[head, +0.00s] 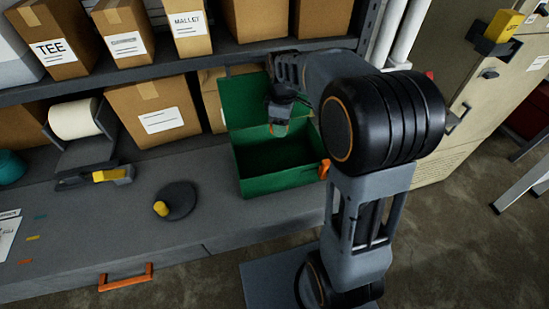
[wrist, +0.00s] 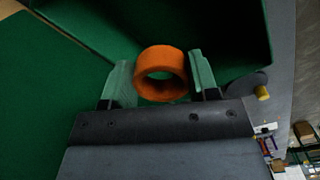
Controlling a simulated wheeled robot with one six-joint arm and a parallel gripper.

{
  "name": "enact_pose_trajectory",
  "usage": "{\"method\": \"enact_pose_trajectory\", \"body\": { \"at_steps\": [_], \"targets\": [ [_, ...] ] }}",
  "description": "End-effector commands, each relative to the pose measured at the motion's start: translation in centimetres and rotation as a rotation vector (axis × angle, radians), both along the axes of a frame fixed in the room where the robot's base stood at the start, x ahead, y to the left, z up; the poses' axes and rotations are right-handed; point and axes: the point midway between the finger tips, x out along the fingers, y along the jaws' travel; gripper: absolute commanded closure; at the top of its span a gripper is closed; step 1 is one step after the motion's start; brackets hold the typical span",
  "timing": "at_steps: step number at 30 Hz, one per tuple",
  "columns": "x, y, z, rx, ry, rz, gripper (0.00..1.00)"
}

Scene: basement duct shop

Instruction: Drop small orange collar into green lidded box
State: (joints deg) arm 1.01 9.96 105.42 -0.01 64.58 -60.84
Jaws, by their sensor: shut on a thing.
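The small orange collar (wrist: 161,52) sits between the two pale green fingers of my gripper (wrist: 162,75) in the wrist view, and the fingers are shut on it. In the head view my gripper (head: 278,127) points down over the opening of the green lidded box (head: 284,182).
An orange part (head: 324,169) shows at the box's right side. A shelf (head: 200,64) with cardboard boxes runs above the bench.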

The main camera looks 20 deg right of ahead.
Motion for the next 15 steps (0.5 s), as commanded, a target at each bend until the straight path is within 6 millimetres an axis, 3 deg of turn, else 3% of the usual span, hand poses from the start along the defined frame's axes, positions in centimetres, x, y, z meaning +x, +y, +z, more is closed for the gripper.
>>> {"method": "enact_pose_trajectory", "body": {
  "at_steps": [9,15],
  "targets": [
    [0.0,0.0,-3.7,0.000,0.002,0.000,0.68],
    [0.0,0.1,-5.1,0.000,0.000,0.002,0.68]
  ]
}}
